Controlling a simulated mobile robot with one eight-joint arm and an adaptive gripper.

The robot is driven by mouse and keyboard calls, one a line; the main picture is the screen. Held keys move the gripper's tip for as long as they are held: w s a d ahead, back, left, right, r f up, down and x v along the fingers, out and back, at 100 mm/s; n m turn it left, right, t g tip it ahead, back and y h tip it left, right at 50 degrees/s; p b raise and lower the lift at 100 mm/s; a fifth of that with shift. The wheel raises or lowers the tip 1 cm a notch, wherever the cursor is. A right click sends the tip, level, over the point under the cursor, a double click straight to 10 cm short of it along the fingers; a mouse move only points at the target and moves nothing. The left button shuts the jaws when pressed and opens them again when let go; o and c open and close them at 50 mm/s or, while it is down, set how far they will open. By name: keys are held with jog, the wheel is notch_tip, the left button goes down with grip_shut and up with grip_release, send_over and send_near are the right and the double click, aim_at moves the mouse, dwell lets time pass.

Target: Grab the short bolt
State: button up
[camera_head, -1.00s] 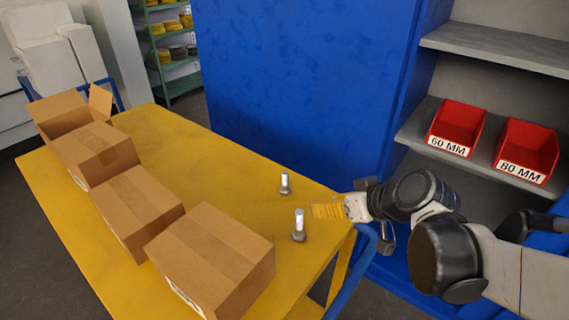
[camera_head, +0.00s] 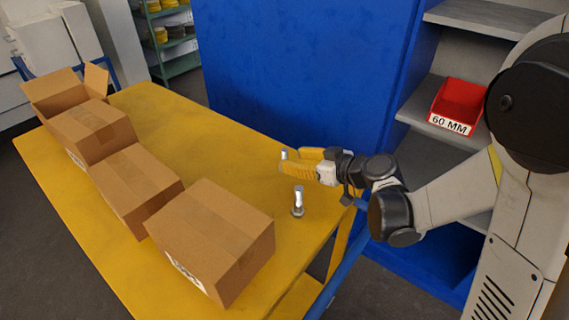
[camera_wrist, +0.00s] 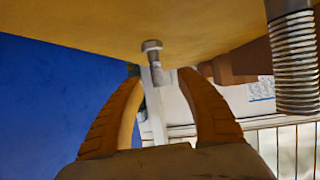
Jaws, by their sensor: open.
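Two metal bolts stand upright on their heads on the yellow table. The short bolt (camera_head: 284,155) is the farther one; only its top shows at my fingertips in the head view. In the wrist view, which is upside down, the short bolt (camera_wrist: 155,62) appears in the gap between the fingertips. I cannot tell if it is between them or just beyond. My gripper (camera_head: 288,160) is open, low over the table, with yellow fingers pointing left. The gripper also shows in the wrist view (camera_wrist: 160,76). The longer bolt (camera_head: 298,201) stands nearer, beside the fingers; its thread (camera_wrist: 293,62) shows large at right.
Several cardboard boxes (camera_head: 210,240) line the left side of the yellow table (camera_head: 185,145). A blue cabinet wall (camera_head: 300,70) rises behind the table. A red bin labelled 60 MM (camera_head: 458,105) sits on a shelf at right. The table between boxes and bolts is clear.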

aim_at(287, 157)
jog(key=b+x, duration=0.2)
jog(key=x, duration=0.3)
jog(key=shift+w+d, duration=0.1)
jog(key=shift+w, duration=0.15)
jog(key=shift+d, duration=0.1)
grip_shut()
jog(key=shift+r, duration=0.1)
